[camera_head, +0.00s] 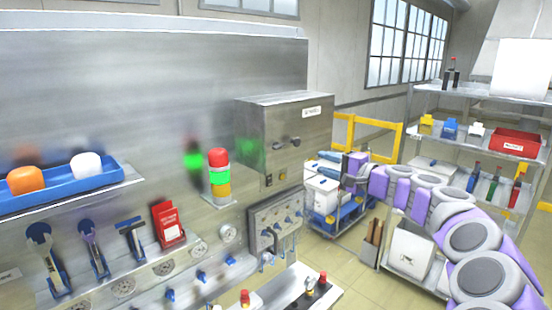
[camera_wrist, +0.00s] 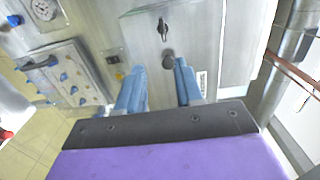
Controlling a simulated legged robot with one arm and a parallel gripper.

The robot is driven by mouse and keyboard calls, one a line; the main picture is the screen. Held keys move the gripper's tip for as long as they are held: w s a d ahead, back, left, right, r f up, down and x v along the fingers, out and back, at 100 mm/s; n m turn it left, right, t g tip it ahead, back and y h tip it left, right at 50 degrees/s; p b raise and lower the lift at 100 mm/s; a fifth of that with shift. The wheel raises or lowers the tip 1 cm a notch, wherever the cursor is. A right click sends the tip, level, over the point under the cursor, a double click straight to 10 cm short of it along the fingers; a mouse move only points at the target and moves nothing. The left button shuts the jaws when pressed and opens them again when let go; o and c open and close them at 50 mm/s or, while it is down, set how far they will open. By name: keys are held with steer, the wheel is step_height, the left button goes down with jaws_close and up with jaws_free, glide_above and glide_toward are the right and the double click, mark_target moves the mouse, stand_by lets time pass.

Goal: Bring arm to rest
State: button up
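My arm reaches in from the lower right in the head view and stretches out in front of the shelf rack. My gripper (camera_head: 322,161) is at its far end, just right of the grey metal control box (camera_head: 270,145). In the wrist view, the two blue fingers of my gripper (camera_wrist: 158,77) stand apart with a clear gap and hold nothing. Beyond them are the box face (camera_wrist: 190,35), a dark key-like switch (camera_wrist: 162,29) and a round dark knob (camera_wrist: 168,60). The fingers look apart from the knob, though depth is hard to judge.
A signal tower (camera_head: 219,177) and a valve panel (camera_head: 275,225) are on the metal wall. A blue cart (camera_head: 340,215) with white containers stands below my gripper. A shelf rack (camera_head: 455,150) with a red bin (camera_head: 516,144) is at right. Some floor (camera_head: 345,268) is clear.

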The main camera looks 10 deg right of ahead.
steer(key=s+a+f+n+g+y+b, duration=0.1)
steer(key=s+a+f+n+g+b, duration=0.25)
steer(key=s+a, duration=0.5)
steer(key=s+a+f+n+g+b, duration=0.2)
steer(key=s+a+f+n+g, duration=0.25)
steer(key=a, duration=0.65)
steer(key=s+a+f+n+g+h+b, duration=0.1)
steer(key=s+a+f+g+h+b, duration=0.2)
steer(key=s+f, duration=0.6)
steer(key=s+f+n+g+h+b, duration=0.2)
steer(key=s+f+h+b, duration=0.15)
steer(key=s+f, duration=0.85)
steer(key=s+d+f+g+h+b, duration=0.1)
steer(key=s+d+f+h+b, duration=0.1)
steer(key=s+d+f, duration=0.4)
steer(key=s+d+f+g+h+b, duration=0.2)
steer(key=s+d+f, duration=0.4)
steer(key=s, duration=0.7)
steer(key=shift+d+f+h+b, duration=0.3)
steer(key=shift+f+h+b, duration=0.35)
steer(key=shift+f, duration=0.1)
steer(key=shift+w, duration=0.1)
